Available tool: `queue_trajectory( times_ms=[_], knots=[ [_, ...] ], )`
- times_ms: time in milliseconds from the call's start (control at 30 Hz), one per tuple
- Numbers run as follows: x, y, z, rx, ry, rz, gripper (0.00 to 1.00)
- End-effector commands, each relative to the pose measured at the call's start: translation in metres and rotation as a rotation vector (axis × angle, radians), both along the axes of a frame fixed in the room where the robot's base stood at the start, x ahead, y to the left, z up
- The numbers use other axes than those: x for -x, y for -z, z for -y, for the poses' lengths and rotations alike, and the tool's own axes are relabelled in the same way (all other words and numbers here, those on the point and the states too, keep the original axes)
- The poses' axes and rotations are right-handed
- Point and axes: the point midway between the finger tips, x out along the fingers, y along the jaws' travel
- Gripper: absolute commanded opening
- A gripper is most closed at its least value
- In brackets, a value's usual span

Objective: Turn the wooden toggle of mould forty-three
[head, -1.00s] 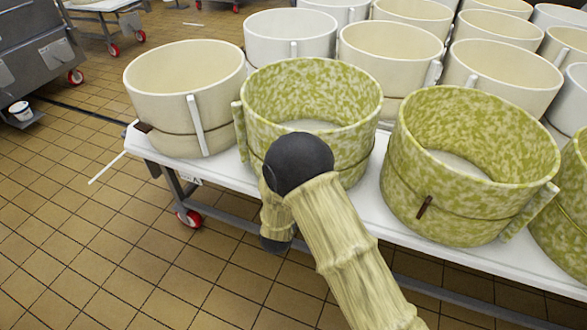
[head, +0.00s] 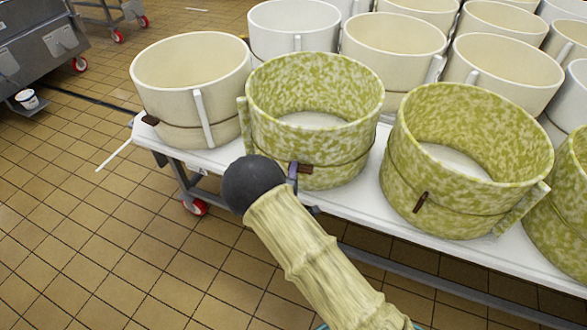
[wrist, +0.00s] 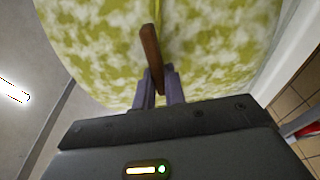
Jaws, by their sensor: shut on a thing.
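A green-and-cream speckled mould (head: 345,140) stands near the front edge of the white table, and its wall fills the top of the wrist view (wrist: 90,45). No number is readable on it. Its brown wooden toggle (head: 304,168) lies roughly level across the cord on the front wall. The toggle also shows in the wrist view (wrist: 151,48), its far end sticking out beyond the fingers. My gripper (wrist: 159,86) is shut on the toggle, one finger on each side. In the head view the gripper (head: 292,172) is partly hidden behind my arm.
Another speckled mould (head: 410,175) with a tilted toggle (head: 421,202) stands to the right. A cream mould (head: 175,105) stands to the left. More pale moulds crowd behind. The white table's (head: 350,205) front edge runs below. Tiled floor (head: 80,230) at the left is open.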

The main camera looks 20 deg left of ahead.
Motion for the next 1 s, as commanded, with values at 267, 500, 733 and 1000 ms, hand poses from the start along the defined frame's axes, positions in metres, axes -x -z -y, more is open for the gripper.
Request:
queue_trajectory(
  times_ms=[267,500,733,1000],
  knots=[
    [0.0,0.001,0.0,0.015,0.0,0.002,0.0],
    [0.0,0.001,0.0,0.015,0.0,0.001,0.23],
    [0.0,0.001,0.0,0.014,0.0,0.002,0.34],
    [0.01,0.001,0.0,0.014,-0.002,0.001,0.34]
  ],
)
